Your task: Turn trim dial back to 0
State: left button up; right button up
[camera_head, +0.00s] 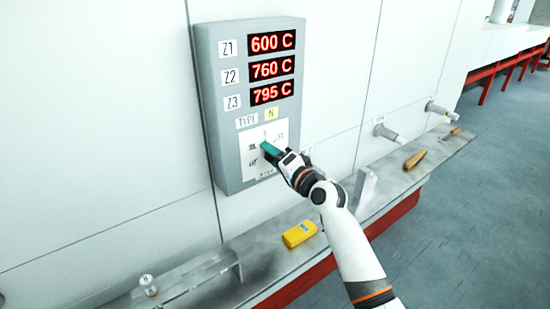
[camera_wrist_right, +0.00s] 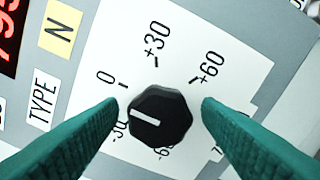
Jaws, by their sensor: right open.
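The trim dial (camera_wrist_right: 172,112) is a black faceted knob on a white scale plate (camera_wrist_right: 225,62). Its white pointer line points left in the right wrist view, below the 0 mark and toward the partly hidden -30 label. The +30 and +60 marks show above it. My right gripper (camera_wrist_right: 162,106) is open, with one green finger on each side of the knob and a visible gap at both sides. In the head view my right gripper (camera_head: 267,148) covers the dial on the lower part of the grey control panel (camera_head: 213,120). My left gripper is not in view.
Red displays (camera_head: 272,67) above the dial read 600, 760 and 795 C. On the metal ledge (camera_head: 265,243) below lie a yellow device (camera_head: 299,233) and a brown-yellow object (camera_head: 415,159). Capped pipes (camera_head: 388,133) stick out of the white wall at right.

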jog(key=b+v, duration=0.2)
jog(key=v, duration=1)
